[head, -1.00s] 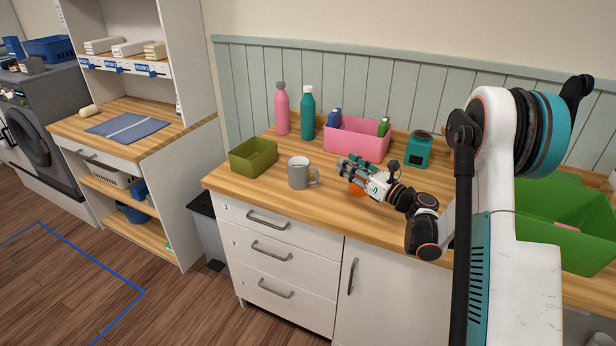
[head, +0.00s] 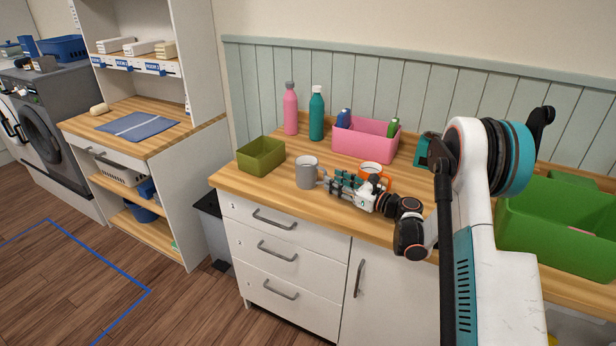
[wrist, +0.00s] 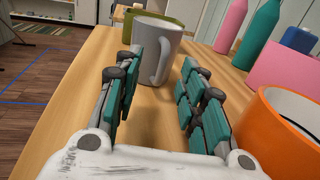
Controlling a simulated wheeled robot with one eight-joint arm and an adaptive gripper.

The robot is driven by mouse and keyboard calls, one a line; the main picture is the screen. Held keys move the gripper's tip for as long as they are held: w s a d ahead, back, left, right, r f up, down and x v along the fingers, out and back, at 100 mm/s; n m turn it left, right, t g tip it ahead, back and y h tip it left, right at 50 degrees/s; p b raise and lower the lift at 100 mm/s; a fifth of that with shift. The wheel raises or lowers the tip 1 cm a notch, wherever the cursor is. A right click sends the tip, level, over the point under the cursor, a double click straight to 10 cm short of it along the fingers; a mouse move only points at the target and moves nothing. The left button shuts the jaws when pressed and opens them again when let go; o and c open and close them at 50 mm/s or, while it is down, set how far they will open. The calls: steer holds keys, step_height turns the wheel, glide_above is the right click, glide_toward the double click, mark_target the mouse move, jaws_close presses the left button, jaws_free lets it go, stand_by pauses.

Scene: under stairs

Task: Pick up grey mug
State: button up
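The grey mug (head: 306,172) stands upright on the wooden counter near its front edge. In the wrist view the mug (wrist: 146,42) is just ahead of my fingers, with its handle pointing toward me. My gripper (head: 334,181) is low over the counter, to the right of the mug. In the wrist view my gripper (wrist: 154,75) is open, its teal-padded fingers spread apart. The handle shows in the gap between the fingertips; I cannot tell whether they touch the mug.
An orange mug (wrist: 280,125) is close on my gripper's right. An olive box (head: 243,160) stands left of the grey mug. A pink bin (head: 365,146), a pink bottle (head: 290,112) and a teal bottle (head: 316,116) are behind. A green crate (head: 550,235) is at the right.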

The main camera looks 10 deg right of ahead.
mark_target(324, 183)
steer(key=b+x, duration=0.2)
steer(key=x, duration=0.3)
steer(key=shift+w+f, duration=0.1)
steer(key=shift+f, duration=0.1)
jaws_close()
